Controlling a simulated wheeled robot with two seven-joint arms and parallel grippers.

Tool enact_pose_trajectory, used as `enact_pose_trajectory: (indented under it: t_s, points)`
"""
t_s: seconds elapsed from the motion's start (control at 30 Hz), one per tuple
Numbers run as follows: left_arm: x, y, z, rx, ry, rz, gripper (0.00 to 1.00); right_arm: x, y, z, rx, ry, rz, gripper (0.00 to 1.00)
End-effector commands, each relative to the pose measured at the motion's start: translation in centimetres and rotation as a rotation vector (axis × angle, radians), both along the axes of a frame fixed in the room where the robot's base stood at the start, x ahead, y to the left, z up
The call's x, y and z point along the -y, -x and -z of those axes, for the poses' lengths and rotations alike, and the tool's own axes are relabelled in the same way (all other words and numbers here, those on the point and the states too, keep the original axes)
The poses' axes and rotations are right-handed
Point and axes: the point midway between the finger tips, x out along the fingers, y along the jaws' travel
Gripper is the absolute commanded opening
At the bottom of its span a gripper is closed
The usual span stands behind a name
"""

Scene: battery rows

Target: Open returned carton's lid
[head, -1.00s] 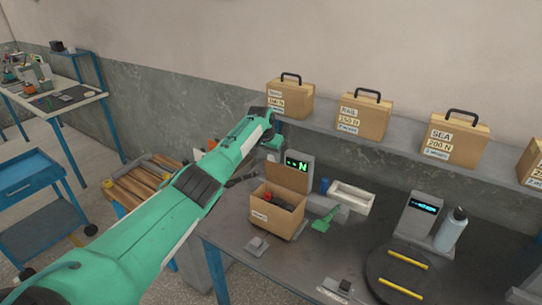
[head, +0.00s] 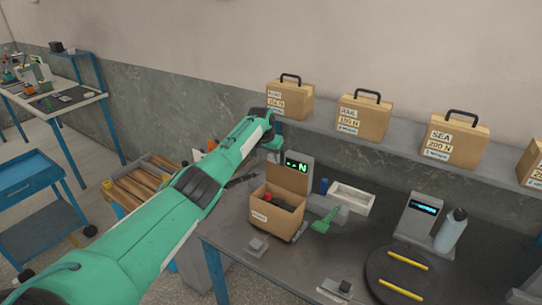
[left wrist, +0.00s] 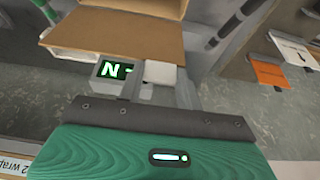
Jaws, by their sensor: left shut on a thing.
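The returned carton (head: 273,219) is a small brown box on the dark workbench, with dark and red contents inside. Its lid (head: 287,178) stands raised at the back, above the open top. A brown cardboard panel (left wrist: 125,25) fills the top of the left wrist view. My left gripper (head: 271,145) is at the end of the green arm, by the lid's upper left edge. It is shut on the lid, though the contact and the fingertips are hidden. My right gripper is out of view.
A lit display showing N (head: 297,166) stands behind the carton. A green tool (head: 325,222) and a white tray (head: 351,197) are to its right. Several cases, including one marked SEA (head: 454,141), line the shelf above. A bottle (head: 451,230) stands farther right.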

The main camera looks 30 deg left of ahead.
Motion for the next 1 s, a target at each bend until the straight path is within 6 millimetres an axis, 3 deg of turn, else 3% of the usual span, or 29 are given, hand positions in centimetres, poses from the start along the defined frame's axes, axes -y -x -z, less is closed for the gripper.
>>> enact_pose_trajectory:
  t_s: [0.27,0.3,0.4,0.77,1.0]
  points:
    - [0.2,-0.1,0.0,0.003,0.003,0.002,0.0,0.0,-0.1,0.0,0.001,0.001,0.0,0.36]
    - [0.2,-0.1,0.0,0.003,0.003,0.002,0.39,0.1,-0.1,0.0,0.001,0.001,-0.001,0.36]
    - [0.2,-0.1,0.0,0.002,0.002,0.002,0.58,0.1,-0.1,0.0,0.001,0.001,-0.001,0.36]
    - [0.0,0.0,-0.2,0.001,0.001,0.001,0.58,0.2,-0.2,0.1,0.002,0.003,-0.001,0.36]
    - [-0.1,0.7,-2.1,0.003,0.0,0.001,0.58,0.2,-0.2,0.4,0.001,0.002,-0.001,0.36]
